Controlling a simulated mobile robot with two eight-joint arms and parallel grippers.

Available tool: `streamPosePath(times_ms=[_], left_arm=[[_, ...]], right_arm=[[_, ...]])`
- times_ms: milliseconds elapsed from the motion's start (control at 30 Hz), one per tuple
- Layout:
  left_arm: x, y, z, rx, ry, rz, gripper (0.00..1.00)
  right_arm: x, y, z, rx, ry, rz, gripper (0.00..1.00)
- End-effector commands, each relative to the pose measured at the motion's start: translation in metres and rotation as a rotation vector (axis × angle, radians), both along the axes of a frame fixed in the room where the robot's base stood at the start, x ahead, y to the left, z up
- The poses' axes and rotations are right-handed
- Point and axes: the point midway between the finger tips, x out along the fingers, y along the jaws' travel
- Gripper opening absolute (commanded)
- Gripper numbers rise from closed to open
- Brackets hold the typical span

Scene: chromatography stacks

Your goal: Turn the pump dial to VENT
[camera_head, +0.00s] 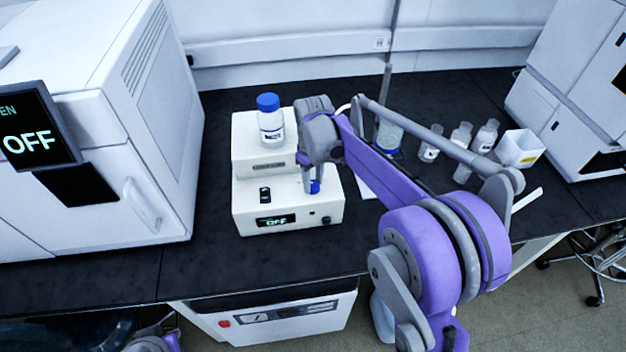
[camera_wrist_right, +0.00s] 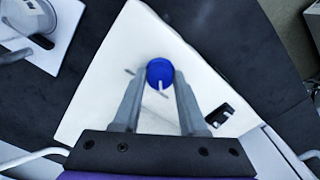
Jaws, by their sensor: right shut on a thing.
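The pump (camera_head: 250,205) is a cream-white stepped box in the middle of the bench. Its small front display (camera_head: 276,222) shows green text that seems to read OFF. The blue dial (camera_head: 315,187) is on its lower top face, partly hidden by my right gripper (camera_head: 312,184). In the right wrist view the dial (camera_wrist_right: 160,70) is round, with a white pointer line toward the fingers. My right gripper (camera_wrist_right: 159,78) points down, its two fingers shut on the dial's sides. The VENT mark cannot be read.
A blue-capped bottle (camera_head: 270,122) stands on the pump's upper step. A black switch (camera_head: 265,194) is left of the dial. A large white instrument (camera_head: 150,120) with an OFF screen (camera_head: 30,135) stands left. Small bottles (camera_head: 460,138) and a white box (camera_head: 519,148) are at right.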

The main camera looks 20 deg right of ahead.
Motion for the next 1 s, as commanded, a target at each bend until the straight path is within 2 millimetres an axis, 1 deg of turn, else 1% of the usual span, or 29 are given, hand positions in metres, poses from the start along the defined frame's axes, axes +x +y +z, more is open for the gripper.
streamPosePath(times_ms=[367, 400, 533, 567, 867, 967, 1000], left_arm=[[0.000, 0.000, 0.000, 0.000, 0.000, 0.000, 0.00], [0.000, 0.000, 0.000, 0.000, 0.000, 0.000, 0.00], [0.000, 0.000, 0.000, 0.000, 0.000, 0.000, 0.00], [0.000, 0.000, 0.000, 0.000, 0.000, 0.000, 0.00], [0.000, 0.000, 0.000, 0.000, 0.000, 0.000, 0.00], [0.000, 0.000, 0.001, 0.000, -0.001, 0.000, 0.00], [0.000, 0.000, 0.001, 0.000, -0.001, 0.000, 0.00]], right_arm=[[0.000, 0.000, 0.001, -0.001, -0.001, 0.006, 0.00], [0.000, 0.000, 0.001, -0.001, -0.001, 0.006, 0.47], [0.000, 0.000, 0.000, -0.001, -0.001, 0.005, 0.70], [0.000, 0.000, 0.000, -0.001, 0.000, 0.005, 0.72], [0.000, 0.000, 0.002, 0.000, 0.000, 0.004, 0.72], [0.000, 0.000, 0.011, 0.000, 0.000, 0.004, 0.72], [0.000, 0.000, 0.017, 0.000, 0.000, 0.004, 0.72]])
